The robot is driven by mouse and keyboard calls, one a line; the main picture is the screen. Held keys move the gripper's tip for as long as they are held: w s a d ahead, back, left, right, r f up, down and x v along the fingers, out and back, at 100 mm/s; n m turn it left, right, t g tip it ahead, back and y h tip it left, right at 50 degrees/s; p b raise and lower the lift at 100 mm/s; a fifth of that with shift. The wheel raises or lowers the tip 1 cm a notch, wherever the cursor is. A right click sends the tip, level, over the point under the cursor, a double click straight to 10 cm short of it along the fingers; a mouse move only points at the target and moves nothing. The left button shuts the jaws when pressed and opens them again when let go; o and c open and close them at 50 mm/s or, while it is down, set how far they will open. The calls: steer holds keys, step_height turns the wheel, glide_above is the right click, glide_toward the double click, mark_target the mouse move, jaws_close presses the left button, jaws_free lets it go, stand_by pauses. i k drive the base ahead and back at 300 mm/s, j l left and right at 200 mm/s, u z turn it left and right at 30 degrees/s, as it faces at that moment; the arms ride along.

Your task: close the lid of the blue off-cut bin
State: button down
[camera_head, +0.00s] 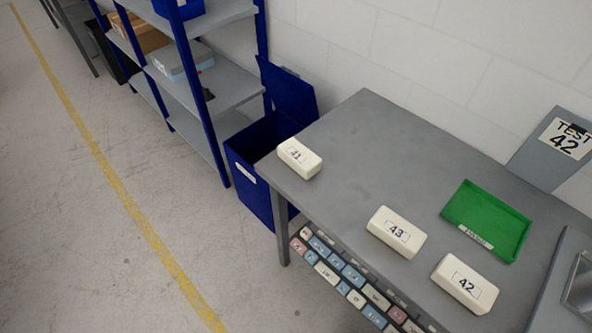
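The blue off-cut bin (247,183) stands on the floor between the shelf rack and the grey table. Its lid (287,92) is open and stands upright at the back of the bin, near the white wall. A small white label is on the bin's front. The table corner and the foam block marked 41 hide part of the bin's right side. The inside looks dark and its contents cannot be made out. My gripper is not in view.
The grey table (345,140) holds foam blocks 41 (299,158), 43 (396,232) and 42 (465,284), and a green tray (462,208). A blue-framed shelf rack (222,80) stands left of the bin. The floor (90,230) at left is clear, with a yellow line.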

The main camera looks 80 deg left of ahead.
mark_target(295, 98)
steer(key=u, duration=2.75)
steer(key=i+j+u, duration=0.5)
steer(key=i+u, duration=0.15)
steer(key=i+j+z, duration=0.1)
steer(key=i, duration=0.35)
steer(key=i+j+z, duration=0.1)
steer(key=i+j, duration=0.15)
steer(key=i, duration=0.2)
steer(key=i+j, duration=0.2)
steer(key=i, duration=0.25)
steer(key=i+j+z, duration=0.15)
steer(key=i, duration=0.3)
steer(key=i+l+z, duration=0.5)
steer(key=i+z, duration=0.25)
